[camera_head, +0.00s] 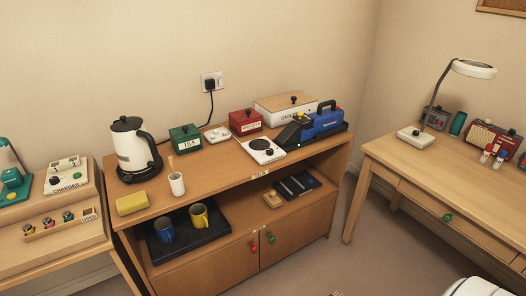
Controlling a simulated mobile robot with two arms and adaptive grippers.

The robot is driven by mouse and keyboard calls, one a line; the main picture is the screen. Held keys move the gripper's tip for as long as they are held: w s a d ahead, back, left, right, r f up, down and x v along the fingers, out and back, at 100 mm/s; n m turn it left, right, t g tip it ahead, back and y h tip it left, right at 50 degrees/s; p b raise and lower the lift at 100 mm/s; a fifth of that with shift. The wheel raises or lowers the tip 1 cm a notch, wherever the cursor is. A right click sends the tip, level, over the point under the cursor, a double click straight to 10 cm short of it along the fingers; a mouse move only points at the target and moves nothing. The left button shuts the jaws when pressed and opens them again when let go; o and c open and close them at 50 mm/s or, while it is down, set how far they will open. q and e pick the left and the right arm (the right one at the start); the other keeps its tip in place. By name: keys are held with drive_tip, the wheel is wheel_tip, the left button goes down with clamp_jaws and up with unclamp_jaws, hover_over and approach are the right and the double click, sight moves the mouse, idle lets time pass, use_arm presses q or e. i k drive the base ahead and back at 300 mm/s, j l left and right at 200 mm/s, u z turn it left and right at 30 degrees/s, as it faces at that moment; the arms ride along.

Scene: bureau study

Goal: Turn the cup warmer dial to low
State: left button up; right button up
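The cup warmer looks to be the white flat unit (265,152) on top of the wooden tea cabinet, right of centre. It has a round dark plate and a small dark knob-like part in front, probably the dial. The dial's setting and any "low" mark are too small to read.
A blue and black device (322,122) stands close behind and right of the warmer. A red box (244,121), green tea box (184,138), kettle (131,150) and white cup (177,184) share the cabinet top (215,180). The cabinet top's front right is clear.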

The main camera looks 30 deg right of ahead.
sight(268, 151)
drive_tip(key=i+l+z, duration=0.1)
drive_tip(key=l, duration=0.3)
drive_tip(key=i+l, duration=0.2)
drive_tip(key=l, duration=0.2)
drive_tip(key=i+l+z, duration=0.15)
drive_tip(key=l, duration=0.25)
drive_tip(key=i+l+z, duration=0.1)
drive_tip(key=l, duration=0.3)
drive_tip(key=i, duration=0.05)
